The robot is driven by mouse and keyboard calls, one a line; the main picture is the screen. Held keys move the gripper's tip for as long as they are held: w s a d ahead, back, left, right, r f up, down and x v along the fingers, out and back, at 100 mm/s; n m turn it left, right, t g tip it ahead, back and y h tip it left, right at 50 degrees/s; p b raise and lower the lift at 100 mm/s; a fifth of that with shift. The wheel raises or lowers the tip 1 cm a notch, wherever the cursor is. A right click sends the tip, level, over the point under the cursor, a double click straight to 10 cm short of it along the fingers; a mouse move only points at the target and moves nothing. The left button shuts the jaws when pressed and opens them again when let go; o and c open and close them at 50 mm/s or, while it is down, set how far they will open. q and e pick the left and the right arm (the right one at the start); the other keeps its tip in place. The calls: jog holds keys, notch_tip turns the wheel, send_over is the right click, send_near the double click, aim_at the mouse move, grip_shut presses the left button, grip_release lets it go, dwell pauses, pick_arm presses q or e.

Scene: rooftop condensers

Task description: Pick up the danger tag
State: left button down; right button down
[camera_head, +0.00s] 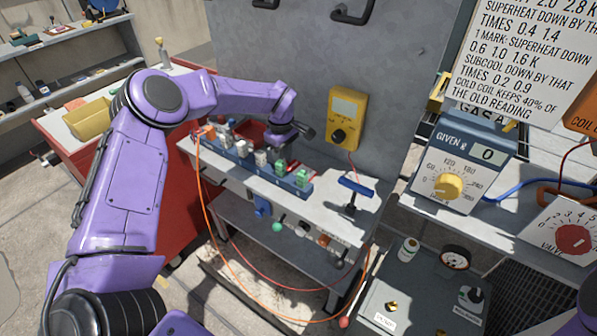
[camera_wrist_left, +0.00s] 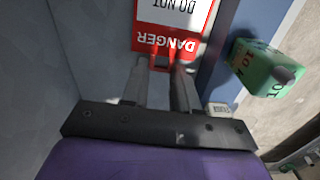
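The danger tag (camera_wrist_left: 172,22) is a red and white card at the top middle of the left wrist view. Its "DANGER" and "DO NOT" lettering appears upside down, and its far end is cut off by the frame. My left gripper's two fingers (camera_wrist_left: 160,72) are apart, with their tips at the tag's red edge. I cannot tell whether they touch it. In the head view my left gripper (camera_head: 303,131) is over the back of the grey bench (camera_head: 341,208), in front of the grey panel. My right gripper is not in view.
A blue rack (camera_head: 235,157) with several coloured pieces lies along the bench. A green piece marked 10 (camera_wrist_left: 262,68) is close right of the tag in the left wrist view. A yellow meter (camera_head: 345,117) is on the panel; a blue-handled tool (camera_head: 355,188) is at right.

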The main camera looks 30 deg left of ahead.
aim_at(293, 170)
pick_arm(q)
jog(key=shift+r, duration=0.15)
jog(key=shift+r, duration=0.3)
jog(key=r, duration=0.2)
jog(key=shift+d+r, duration=0.2)
jog(key=shift+r, duration=0.2)
jog(key=s+d+r+b, duration=0.3)
jog(key=s+d+r, duration=0.2)
jog(key=d+r, duration=0.4)
jog(key=d, duration=0.3)
jog(key=shift+d+r, duration=0.25)
jog(key=shift+d, duration=0.1)
